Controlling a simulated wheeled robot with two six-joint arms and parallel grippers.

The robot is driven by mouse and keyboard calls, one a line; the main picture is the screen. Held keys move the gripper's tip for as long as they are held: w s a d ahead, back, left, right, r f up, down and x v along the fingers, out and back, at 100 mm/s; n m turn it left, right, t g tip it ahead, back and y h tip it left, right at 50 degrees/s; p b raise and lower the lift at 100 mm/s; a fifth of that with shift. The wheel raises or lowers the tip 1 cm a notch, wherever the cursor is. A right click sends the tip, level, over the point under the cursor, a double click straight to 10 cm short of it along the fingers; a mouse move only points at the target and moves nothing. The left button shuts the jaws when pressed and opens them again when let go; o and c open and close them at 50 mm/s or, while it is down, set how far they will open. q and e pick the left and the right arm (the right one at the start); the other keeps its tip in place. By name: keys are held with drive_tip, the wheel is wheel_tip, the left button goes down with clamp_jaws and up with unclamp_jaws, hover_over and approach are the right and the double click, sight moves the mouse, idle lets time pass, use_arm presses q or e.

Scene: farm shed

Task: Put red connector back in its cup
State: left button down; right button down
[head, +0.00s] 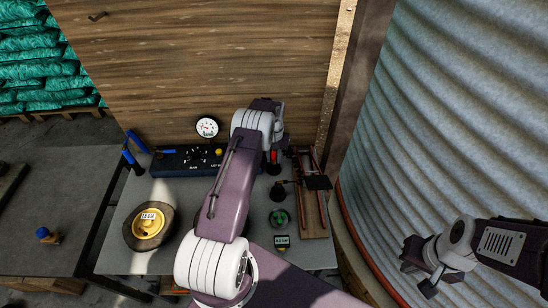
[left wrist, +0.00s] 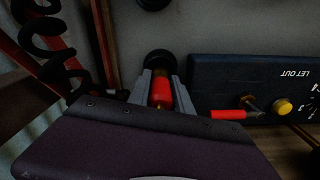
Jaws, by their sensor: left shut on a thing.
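The red connector (left wrist: 161,92) is between the two grey fingers of my left gripper (left wrist: 162,94) in the left wrist view. My left gripper is shut on it. A black round cup (left wrist: 160,63) shows right at the connector's far end; I cannot tell whether the connector is seated in it or only lined up with it. In the head view the red connector (head: 274,156) is a small red patch under my left gripper (head: 273,163), just right of the control panel. My right gripper (head: 418,279) is empty and open, out by the corrugated wall.
The dark control panel (head: 178,163) with a yellow knob stands beside the left gripper; a gauge (head: 207,127) is above it. A red-railed rack (head: 313,215) stands to the right. A yellow disc (head: 148,224) lies on the left of the bench. A black coil (left wrist: 45,45) hangs near the wrist.

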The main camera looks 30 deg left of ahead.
use_arm(q)
drive_tip(key=shift+f+b, duration=0.25)
drive_tip(key=shift+b, duration=0.05)
idle(0.5)
idle(0.5)
drive_tip(key=shift+f+b, duration=0.8)
drive_tip(key=shift+f, duration=0.05)
drive_tip(key=shift+s+d, duration=0.1)
drive_tip(key=shift+s, duration=0.1)
